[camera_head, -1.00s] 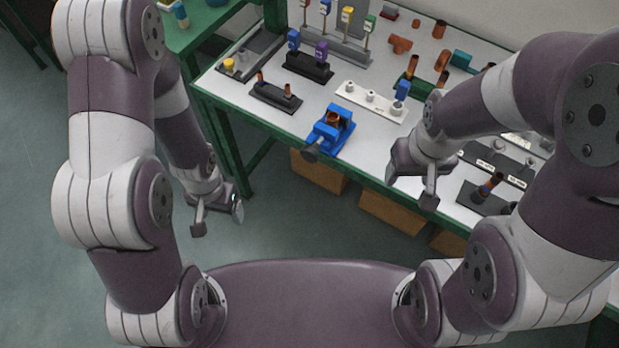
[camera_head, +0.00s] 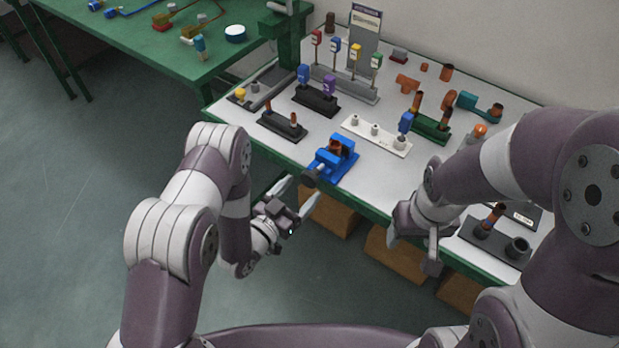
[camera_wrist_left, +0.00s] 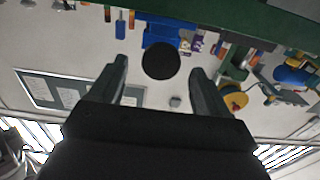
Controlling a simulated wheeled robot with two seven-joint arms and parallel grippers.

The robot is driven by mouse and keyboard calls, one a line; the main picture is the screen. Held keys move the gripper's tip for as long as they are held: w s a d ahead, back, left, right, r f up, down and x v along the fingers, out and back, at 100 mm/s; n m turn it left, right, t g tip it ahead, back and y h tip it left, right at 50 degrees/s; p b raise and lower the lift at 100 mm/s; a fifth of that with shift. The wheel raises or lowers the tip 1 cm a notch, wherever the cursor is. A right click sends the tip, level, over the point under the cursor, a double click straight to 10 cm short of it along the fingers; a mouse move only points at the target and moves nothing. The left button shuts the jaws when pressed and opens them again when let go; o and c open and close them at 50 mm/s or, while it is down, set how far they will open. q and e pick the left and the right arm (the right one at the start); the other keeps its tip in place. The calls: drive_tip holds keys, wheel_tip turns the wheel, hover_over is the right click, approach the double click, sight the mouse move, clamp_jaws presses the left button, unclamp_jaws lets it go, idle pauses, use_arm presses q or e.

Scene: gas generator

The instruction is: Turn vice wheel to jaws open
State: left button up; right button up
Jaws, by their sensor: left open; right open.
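The blue vice (camera_head: 333,162) stands at the front edge of the white worktop, with a copper-coloured piece at its jaws. Its dark round wheel (camera_head: 310,177) sticks out over the front edge toward me. In the left wrist view the wheel (camera_wrist_left: 161,61) shows as a black disc ahead of and between my fingertips, with the blue vice (camera_wrist_left: 140,38) behind it. My left gripper (camera_head: 296,192) is open and empty, just short of the wheel and apart from it. My right gripper (camera_head: 417,248) hangs in front of the table edge, right of the vice, and is empty.
A dark stand with copper pieces (camera_head: 282,126) is left of the vice. A white strip with pegs (camera_head: 375,135) is behind it. Cardboard boxes (camera_head: 328,209) sit under the table. A green table (camera_head: 150,45) is at the back left. The floor at left is clear.

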sight(307, 183)
use_arm(q)
drive_tip(key=x, duration=0.4)
drive_tip(key=shift+w+d+f, duration=0.1)
drive_tip(key=shift+w, duration=0.25)
drive_tip(key=c, duration=1)
drive_tip(key=shift+n, duration=0.3)
